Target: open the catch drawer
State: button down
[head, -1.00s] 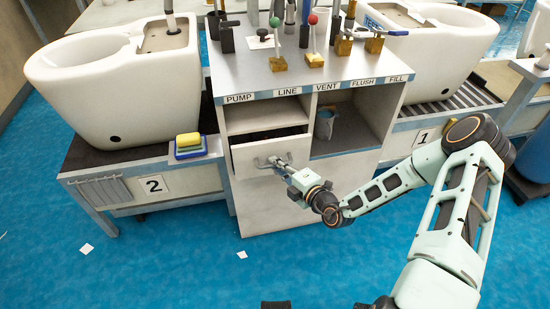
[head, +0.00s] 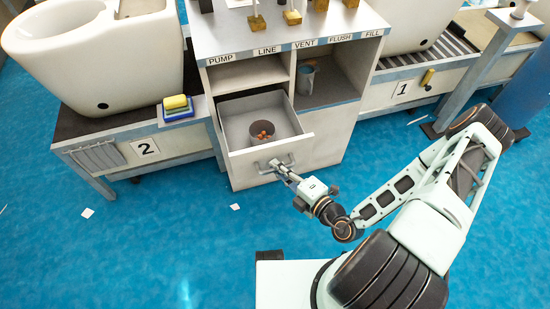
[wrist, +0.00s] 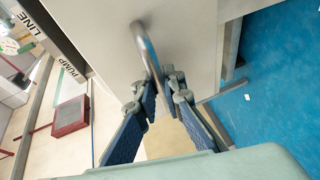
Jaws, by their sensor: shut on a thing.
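The catch drawer (head: 297,141) is pulled well out of the grey cabinet, below the PUMP and LINE labels. My gripper (head: 283,167) is shut on the handle. In the wrist view, my gripper's blue-padded fingers (wrist: 157,98) are on either side of the bar.
An open shelf to the right of the drawer holds a grey-blue jug (head: 306,78). A yellow sponge on a blue tray (head: 178,110) sits on the left bench, beside a white toilet (head: 95,55). Blue floor in front of the drawer is clear apart from paper scraps (head: 87,213).

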jog(key=shift+s+d, duration=0.1)
jog(key=shift+s, duration=0.05)
jog(key=c, duration=2)
grip_release()
jog(key=v, duration=0.7)
jog(key=shift+s+d, duration=0.15)
jog(key=shift+s, duration=0.05)
